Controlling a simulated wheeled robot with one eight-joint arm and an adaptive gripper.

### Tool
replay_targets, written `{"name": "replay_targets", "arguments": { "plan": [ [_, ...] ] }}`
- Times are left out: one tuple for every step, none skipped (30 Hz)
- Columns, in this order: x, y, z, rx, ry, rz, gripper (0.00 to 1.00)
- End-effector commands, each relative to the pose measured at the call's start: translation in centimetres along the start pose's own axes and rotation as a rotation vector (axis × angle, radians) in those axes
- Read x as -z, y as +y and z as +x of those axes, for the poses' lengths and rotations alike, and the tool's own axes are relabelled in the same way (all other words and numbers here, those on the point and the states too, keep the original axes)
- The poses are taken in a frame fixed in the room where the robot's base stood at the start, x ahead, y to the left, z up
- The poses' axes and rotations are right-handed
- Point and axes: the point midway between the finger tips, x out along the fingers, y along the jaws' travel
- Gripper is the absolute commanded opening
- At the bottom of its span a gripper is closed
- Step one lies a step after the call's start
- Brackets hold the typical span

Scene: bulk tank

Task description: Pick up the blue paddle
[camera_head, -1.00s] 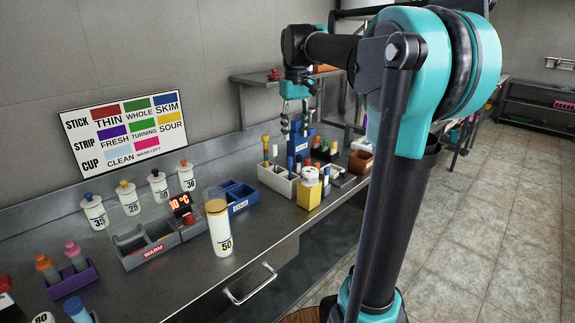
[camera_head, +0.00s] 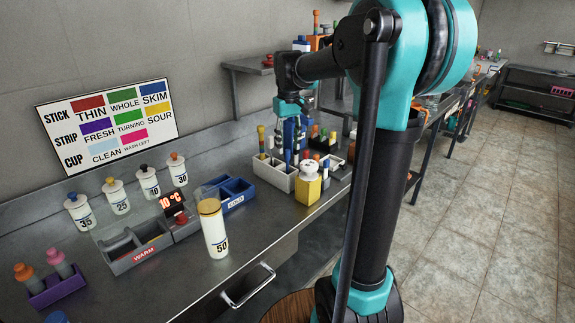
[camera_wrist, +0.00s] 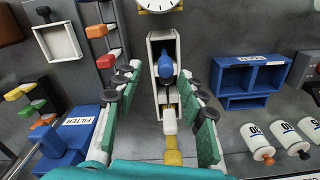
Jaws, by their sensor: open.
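In the wrist view a blue, round-topped piece (camera_wrist: 166,68), which looks like the blue paddle, stands in a narrow white rack (camera_wrist: 152,50). In the head view my gripper (camera_head: 292,122) hangs over the white rack (camera_head: 270,175). The paddle is hard to make out there behind the fingers.
A blue FILTER block (camera_wrist: 70,142) stands close left of the fingers in the wrist view. A yellow-and-white container (camera_head: 308,185) is beside the rack. Blue COLD bins (camera_head: 233,192), a grey WARM tray (camera_head: 140,245) and a tall cup marked 50 (camera_head: 213,232) lie left along the counter.

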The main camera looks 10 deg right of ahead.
Motion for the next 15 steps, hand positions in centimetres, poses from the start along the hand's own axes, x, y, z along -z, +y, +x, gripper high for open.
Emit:
{"name": "replay_targets", "arguments": {
  "plan": [
    [0.0, 0.0, 0.5, 0.000, 0.000, 0.000, 0.41],
    [0.0, 0.0, 0.7, 0.000, 0.000, 0.000, 0.41],
    [0.0, 0.0, 0.9, 0.000, 0.000, 0.000, 0.41],
    [0.0, 0.0, 1.0, 0.000, 0.000, 0.000, 0.41],
    [0.0, 0.0, 1.1, 0.000, 0.000, 0.000, 0.41],
    [0.0, -0.1, 1.4, 0.000, 0.000, 0.000, 0.41],
    [0.0, -0.1, 1.6, 0.000, 0.000, 0.000, 0.41],
    [-0.1, -0.2, 1.9, 0.000, 0.000, -0.001, 0.41],
    [-0.1, -0.3, 2.5, 0.000, 0.000, -0.001, 0.41],
    [-0.2, -0.4, 2.9, 0.000, 0.000, -0.001, 0.41],
    [-0.2, -0.5, 3.4, 0.000, 0.000, -0.001, 0.41],
    [-0.3, -0.6, 4.0, 0.000, 0.000, -0.001, 0.41],
    [-0.3, -0.6, 4.4, 0.000, 0.000, -0.001, 0.41],
    [-0.2, -0.6, 4.8, 0.000, 0.000, 0.000, 0.41],
    [-0.2, -0.6, 5.3, 0.000, 0.000, 0.000, 0.41]
  ]
}}
